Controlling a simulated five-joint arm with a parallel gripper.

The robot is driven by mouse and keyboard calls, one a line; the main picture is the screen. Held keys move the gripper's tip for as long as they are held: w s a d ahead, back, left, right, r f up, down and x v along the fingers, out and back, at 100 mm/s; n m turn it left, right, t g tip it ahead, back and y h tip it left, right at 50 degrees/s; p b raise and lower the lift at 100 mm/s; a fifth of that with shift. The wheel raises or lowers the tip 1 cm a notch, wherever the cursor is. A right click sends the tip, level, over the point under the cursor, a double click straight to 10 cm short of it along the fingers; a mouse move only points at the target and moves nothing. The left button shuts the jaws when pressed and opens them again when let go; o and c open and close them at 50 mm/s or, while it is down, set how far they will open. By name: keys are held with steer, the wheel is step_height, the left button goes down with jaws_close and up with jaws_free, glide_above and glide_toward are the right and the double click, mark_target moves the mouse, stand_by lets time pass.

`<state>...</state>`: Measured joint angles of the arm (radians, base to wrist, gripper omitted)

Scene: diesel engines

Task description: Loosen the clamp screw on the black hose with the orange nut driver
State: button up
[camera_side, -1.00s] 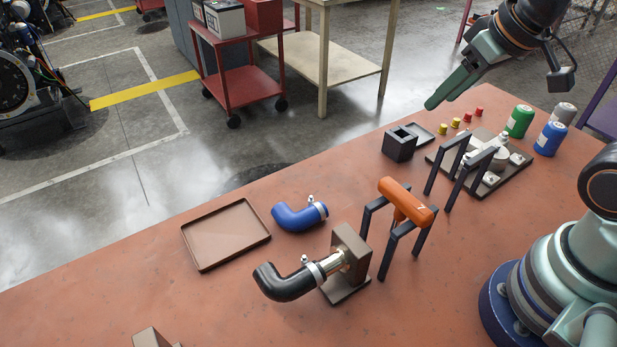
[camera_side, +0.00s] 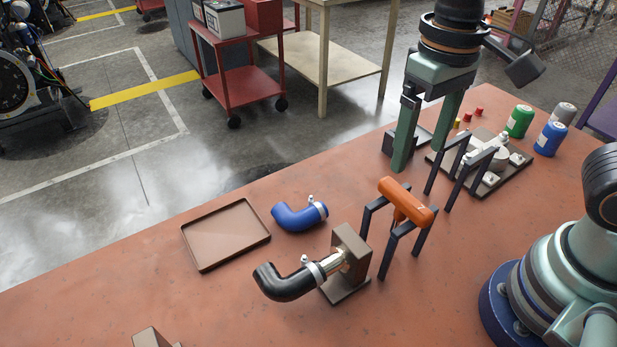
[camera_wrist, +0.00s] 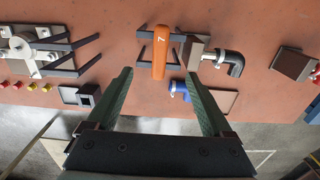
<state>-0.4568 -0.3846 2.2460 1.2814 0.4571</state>
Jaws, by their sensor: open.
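The black hose (camera_side: 283,284) bends at the table's front middle, pushed on a metal pipe in a brown block (camera_side: 349,255). A silver clamp (camera_side: 314,270) with a small screw (camera_side: 305,259) sits around the hose end. The orange nut driver (camera_side: 408,203) rests across a dark rack (camera_side: 389,238). My gripper (camera_side: 421,150) is open and empty, fingers pointing down, behind and above the rack. In the wrist view my gripper (camera_wrist: 163,92) straddles the view of the orange nut driver (camera_wrist: 160,55), still apart from it; the black hose (camera_wrist: 236,67) is to the right.
A blue hose (camera_side: 295,217) with a clamp lies behind the black one. An empty brown tray (camera_side: 203,263) is at left. A second dark rack (camera_side: 466,175), a fixture plate (camera_side: 515,178), and green (camera_side: 520,121) and blue (camera_side: 550,139) cans stand at right.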

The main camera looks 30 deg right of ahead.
mark_target(406, 195)
steer(key=shift+f, duration=4.75)
jaws_close()
step_height(406, 195, up, 16)
